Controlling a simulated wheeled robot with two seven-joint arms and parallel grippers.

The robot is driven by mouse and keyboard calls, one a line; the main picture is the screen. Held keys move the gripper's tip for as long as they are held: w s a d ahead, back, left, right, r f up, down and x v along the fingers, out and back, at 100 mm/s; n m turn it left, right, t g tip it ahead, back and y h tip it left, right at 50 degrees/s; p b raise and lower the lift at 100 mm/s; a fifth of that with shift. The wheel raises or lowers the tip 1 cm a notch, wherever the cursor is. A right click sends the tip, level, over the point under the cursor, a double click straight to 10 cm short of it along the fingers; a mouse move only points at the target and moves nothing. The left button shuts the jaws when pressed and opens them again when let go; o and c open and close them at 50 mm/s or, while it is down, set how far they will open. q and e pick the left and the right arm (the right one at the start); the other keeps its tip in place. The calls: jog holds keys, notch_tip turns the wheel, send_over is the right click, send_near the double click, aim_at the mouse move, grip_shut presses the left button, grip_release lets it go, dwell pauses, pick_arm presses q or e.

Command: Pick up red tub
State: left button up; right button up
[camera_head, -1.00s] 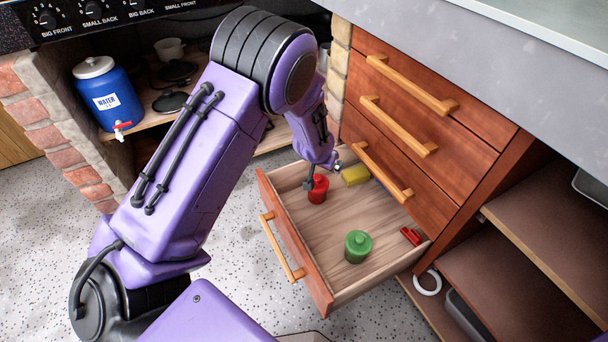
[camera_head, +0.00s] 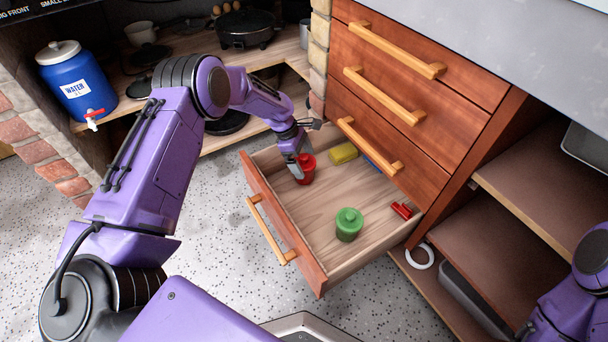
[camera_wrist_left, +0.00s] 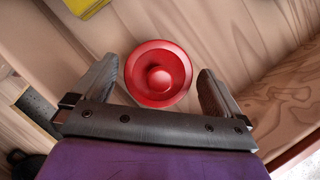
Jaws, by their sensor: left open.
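The red tub (camera_head: 306,170) stands in the open bottom drawer, near its far left corner. My left gripper (camera_head: 298,168) is down in the drawer at the tub, partly covering it. In the left wrist view the tub's round lid and knob (camera_wrist_left: 158,74) sit between the two open fingers of the gripper (camera_wrist_left: 160,85), with a gap on each side. My right arm shows only in part at the right edge, and its gripper cannot be made out.
The open drawer (camera_head: 330,208) also holds a green tub (camera_head: 348,224), a yellow block (camera_head: 343,153) and a small red object (camera_head: 402,210). Closed drawers with wooden handles (camera_head: 384,95) rise just behind. A blue water container (camera_head: 77,88) stands on the left shelf.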

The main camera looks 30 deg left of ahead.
pick_arm(q)
jog(key=b+x, duration=0.1)
jog(key=x, duration=0.3)
jog(key=shift+a, duration=0.15)
jog(key=shift+r, duration=0.15)
jog(key=shift+c, duration=0.7)
jog(key=c, duration=0.7)
